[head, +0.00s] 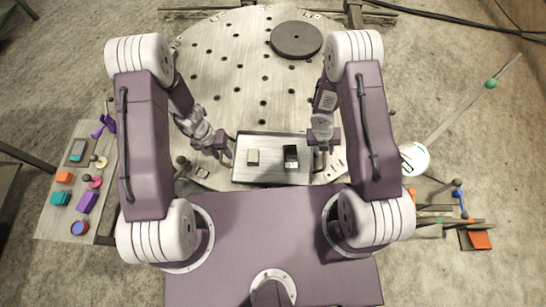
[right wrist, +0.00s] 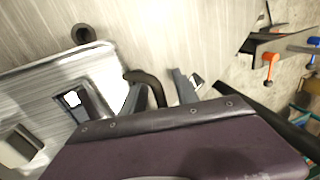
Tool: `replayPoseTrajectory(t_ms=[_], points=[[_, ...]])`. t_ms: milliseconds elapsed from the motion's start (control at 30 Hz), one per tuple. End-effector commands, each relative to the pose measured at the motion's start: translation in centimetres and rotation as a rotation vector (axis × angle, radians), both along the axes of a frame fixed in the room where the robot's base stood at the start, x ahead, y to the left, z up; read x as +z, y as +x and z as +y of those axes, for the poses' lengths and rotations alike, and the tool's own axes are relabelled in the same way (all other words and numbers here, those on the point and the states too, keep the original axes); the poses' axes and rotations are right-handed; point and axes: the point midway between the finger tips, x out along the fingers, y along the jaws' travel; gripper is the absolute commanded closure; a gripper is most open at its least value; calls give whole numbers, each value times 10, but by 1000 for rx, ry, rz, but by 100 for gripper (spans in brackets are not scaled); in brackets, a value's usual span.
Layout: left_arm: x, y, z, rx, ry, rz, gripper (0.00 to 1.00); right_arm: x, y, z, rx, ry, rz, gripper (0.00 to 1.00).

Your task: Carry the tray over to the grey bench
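The tray (head: 272,180) is a shallow grey rectangle with a pale rim, lying at the near edge of the round perforated table. It holds a small beige block (head: 252,157) and a black box-like item (head: 291,151). My left gripper (head: 224,150) is at the tray's left end; its finger gap is not clear. My right gripper (head: 324,147) is at the right end. In the right wrist view its fingers (right wrist: 166,93) are apart, with a dark curved handle-like piece (right wrist: 146,80) by the tray's rim (right wrist: 112,62) near them. I cannot pick out the grey bench for certain.
The round table (head: 230,70) carries a dark disc (head: 296,39) at the back. A board (head: 60,215) with several coloured pieces stands at left. At right are a white round base with a rod and green ball (head: 490,84), and a rack with an orange piece (head: 480,240).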

Motion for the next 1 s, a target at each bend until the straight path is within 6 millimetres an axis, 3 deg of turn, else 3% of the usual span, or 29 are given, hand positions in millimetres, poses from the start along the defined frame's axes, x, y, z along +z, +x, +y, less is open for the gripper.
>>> replayPoseTrajectory(t_ms=[100,233,267,1000], points=[[0,0,0,0,0,0,64,0,0,0,0,0,0,64],[0,0,0,1,0,0,98,0,0,0,0,0,0,97],[0,0,0,1,0,0,100,0,0,0,0,0,0,100],[1,0,0,1,-1,0,100,1,0,0,0,-1,0,100]])
